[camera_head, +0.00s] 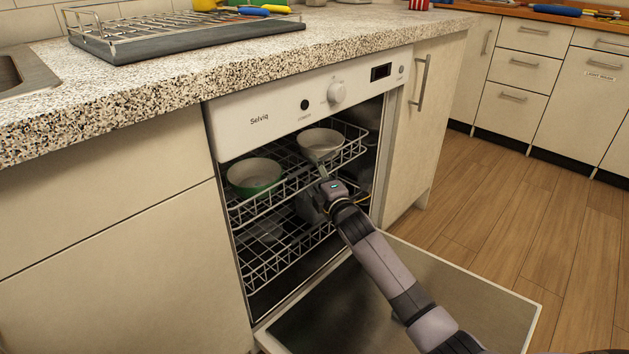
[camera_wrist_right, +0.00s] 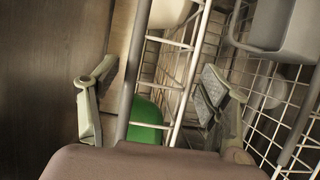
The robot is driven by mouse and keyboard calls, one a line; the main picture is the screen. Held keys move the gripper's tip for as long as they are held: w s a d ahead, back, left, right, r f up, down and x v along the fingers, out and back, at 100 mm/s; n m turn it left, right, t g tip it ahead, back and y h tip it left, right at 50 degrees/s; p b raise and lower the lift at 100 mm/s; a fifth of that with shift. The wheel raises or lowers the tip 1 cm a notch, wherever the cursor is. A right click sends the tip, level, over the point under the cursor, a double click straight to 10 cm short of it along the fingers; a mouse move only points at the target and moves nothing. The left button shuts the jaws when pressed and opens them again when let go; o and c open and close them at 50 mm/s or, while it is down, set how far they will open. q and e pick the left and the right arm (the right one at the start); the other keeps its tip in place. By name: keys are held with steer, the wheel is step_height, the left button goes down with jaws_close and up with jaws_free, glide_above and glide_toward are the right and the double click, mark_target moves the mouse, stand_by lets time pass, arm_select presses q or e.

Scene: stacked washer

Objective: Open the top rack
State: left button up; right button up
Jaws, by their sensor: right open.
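The top rack (camera_head: 268,203) is a wire rack inside the open dishwasher, with its front near the opening. It holds a green bowl (camera_head: 254,177) on the left and a pale bowl (camera_head: 321,144) on the right. My right gripper (camera_head: 322,180) is at the rack's front, just below the pale bowl. In the right wrist view, its two fingers (camera_wrist_right: 155,98) are spread apart. Rack wires (camera_wrist_right: 187,75) and part of the green bowl (camera_wrist_right: 146,120) show between them. Whether a finger touches the wire I cannot tell. My left gripper is out of view.
The lower rack (camera_head: 275,262) is inside below. The dishwasher door (camera_head: 490,297) is folded down in front, under my right arm. The speckled counter (camera_head: 200,85) overhangs above, with a dish drainer (camera_head: 180,35). Wooden floor (camera_head: 520,215) is clear at right.

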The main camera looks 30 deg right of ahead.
steer(key=shift+w, duration=0.1)
steer(key=shift+c, duration=0.3)
steer(key=shift+r, duration=0.2)
steer(key=c, duration=1.5)
